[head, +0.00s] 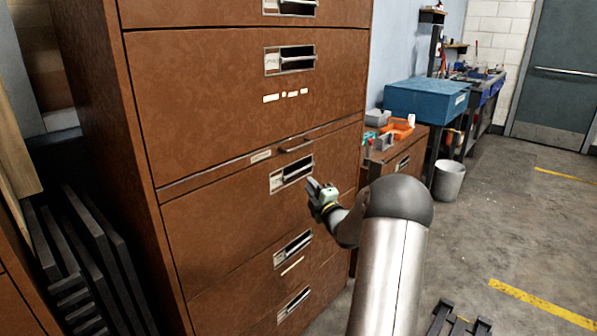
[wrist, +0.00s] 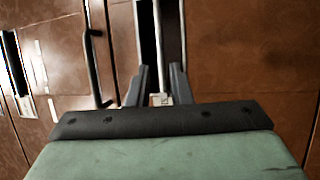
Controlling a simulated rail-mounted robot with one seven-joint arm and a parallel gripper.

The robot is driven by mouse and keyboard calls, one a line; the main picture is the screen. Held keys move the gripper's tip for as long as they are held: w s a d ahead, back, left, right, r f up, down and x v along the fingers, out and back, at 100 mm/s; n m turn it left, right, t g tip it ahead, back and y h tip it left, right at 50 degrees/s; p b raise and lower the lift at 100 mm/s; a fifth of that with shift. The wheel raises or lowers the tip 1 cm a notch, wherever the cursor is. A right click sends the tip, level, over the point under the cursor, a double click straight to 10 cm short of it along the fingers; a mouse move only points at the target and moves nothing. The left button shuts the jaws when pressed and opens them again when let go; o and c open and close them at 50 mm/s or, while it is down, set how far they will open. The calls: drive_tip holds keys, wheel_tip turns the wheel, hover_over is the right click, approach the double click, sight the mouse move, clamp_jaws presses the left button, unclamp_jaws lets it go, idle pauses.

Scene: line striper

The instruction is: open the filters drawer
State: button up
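The brown cabinet (head: 250,215) has several drawers, each with a recessed metal pull and a small label. I cannot read the labels, so I cannot tell which drawer is the filters one. My gripper (head: 312,186) is just right of and slightly below the pull (head: 292,175) of the drawer under the thin shelf. In the wrist view my gripper (wrist: 158,72) has its two fingers apart, one on each side of that pull's recess and bright bar (wrist: 159,45). Nothing shows held between them. Contact with the pull cannot be told.
The thin shelf's bar handle (head: 297,145) is just above; it also shows in the wrist view (wrist: 93,65). A low cabinet with orange trays (head: 400,128), a blue box (head: 425,98) and a bin (head: 449,181) stand to the right. Open floor lies at the right.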

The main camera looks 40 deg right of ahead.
sight(299, 171)
drive_tip(key=x, duration=0.9)
drive_tip(key=shift+w+p, duration=0.15)
drive_tip(key=shift+p, duration=0.2)
clamp_jaws()
